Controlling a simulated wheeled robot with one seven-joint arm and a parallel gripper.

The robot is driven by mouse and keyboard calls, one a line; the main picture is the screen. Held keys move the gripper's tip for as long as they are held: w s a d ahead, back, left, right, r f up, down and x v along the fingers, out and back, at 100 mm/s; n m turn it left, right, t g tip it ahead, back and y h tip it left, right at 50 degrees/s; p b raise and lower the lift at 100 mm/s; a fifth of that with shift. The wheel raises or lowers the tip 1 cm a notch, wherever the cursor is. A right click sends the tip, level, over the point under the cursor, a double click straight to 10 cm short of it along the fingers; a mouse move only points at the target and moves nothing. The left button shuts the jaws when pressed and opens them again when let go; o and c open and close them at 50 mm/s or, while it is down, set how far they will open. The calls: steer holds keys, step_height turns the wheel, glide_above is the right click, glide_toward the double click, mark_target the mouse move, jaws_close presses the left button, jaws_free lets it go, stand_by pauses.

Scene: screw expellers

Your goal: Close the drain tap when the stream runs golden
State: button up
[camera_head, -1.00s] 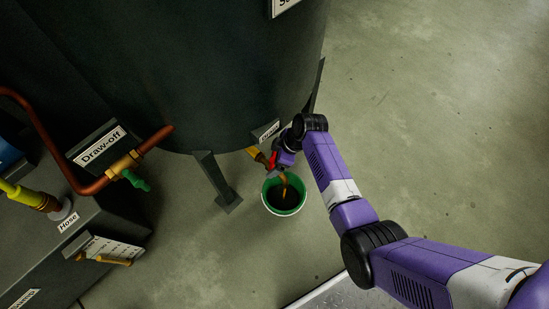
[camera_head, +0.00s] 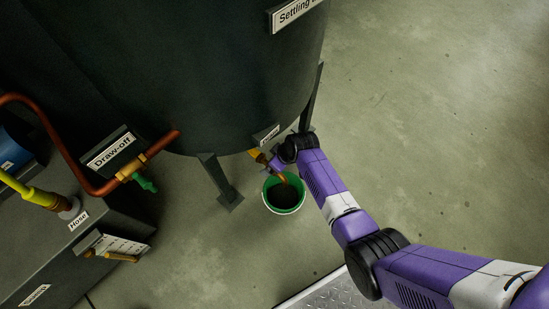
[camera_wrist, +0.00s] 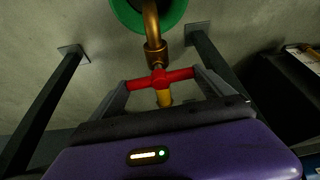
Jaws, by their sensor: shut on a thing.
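The brass drain tap (camera_head: 255,154) sticks out low on the dark tank under the Drain label (camera_head: 266,135). Its red handle (camera_wrist: 160,78) lies crosswise to the pipe in the wrist view. My gripper (camera_wrist: 160,82) is shut on the handle, one finger at each end; it also shows by the tap in the head view (camera_head: 274,163). An amber-brown stream (camera_wrist: 151,18) runs from the spout (camera_wrist: 156,52). It falls into a green bucket (camera_head: 267,199) holding dark liquid; the stream also shows in the head view (camera_head: 281,177).
Tank legs (camera_head: 219,182) stand on both sides of the tap. At left are the Draw-off pipe (camera_head: 155,147) with its green-handled valve (camera_head: 146,184) and a dark bench (camera_head: 60,262). A metal plate (camera_head: 335,293) lies at the bottom. Floor at right is clear.

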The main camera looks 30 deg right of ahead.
steer(key=shift+m+h, duration=0.3)
steer(key=shift+m, duration=0.3)
steer(key=o, duration=1.1)
steer(key=p+v, duration=0.3)
steer(key=v, duration=0.4)
steer(key=shift+s+r+p, duration=0.25)
steer(key=shift+r+p, duration=0.05)
steer(key=shift+d, duration=0.1)
